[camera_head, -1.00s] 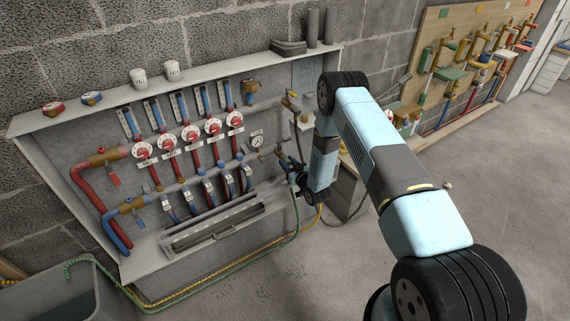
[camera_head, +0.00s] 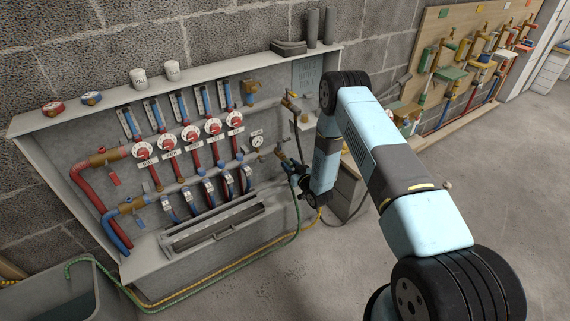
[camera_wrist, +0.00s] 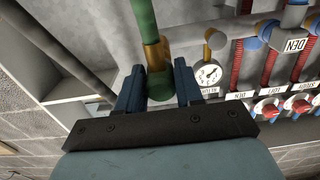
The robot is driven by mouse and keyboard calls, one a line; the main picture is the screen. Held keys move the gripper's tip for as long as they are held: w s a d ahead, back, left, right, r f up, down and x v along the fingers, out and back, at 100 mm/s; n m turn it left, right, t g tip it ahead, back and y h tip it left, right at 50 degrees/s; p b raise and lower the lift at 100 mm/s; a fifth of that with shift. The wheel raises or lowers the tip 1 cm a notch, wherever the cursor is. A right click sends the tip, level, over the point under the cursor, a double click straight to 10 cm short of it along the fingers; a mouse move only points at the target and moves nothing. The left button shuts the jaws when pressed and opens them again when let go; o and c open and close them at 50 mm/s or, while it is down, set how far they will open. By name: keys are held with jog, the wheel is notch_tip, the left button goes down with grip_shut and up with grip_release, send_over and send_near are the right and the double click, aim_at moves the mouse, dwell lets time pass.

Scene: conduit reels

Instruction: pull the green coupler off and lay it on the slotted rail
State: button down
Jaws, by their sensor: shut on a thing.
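The green coupler (camera_wrist: 159,87) sits between the two blue fingers of my gripper (camera_wrist: 160,90) in the wrist view, at the end of a brass fitting (camera_wrist: 154,55). My gripper is shut on it. A green hose (camera_wrist: 143,20) runs up out of that view beside the brass part. In the head view my gripper (camera_head: 292,173) is at the panel's right end, by the lower brass tap, and the coupler is too small to make out. I cannot tell whether the coupler is still seated. The slotted rail (camera_head: 215,238) lies along the panel's lower front, left of my gripper.
The panel holds red-handled valves (camera_head: 191,133), blue fittings and a gauge (camera_head: 257,140). Another brass tap (camera_head: 291,103) is above my gripper. The green hose (camera_head: 297,222) and a yellow hose (camera_head: 190,293) trail to a grey bin (camera_head: 85,285). A cabinet (camera_head: 345,195) stands close behind my wrist.

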aim_at(292, 166)
jog(key=shift+v, duration=2.2)
jog(key=shift+d, duration=0.1)
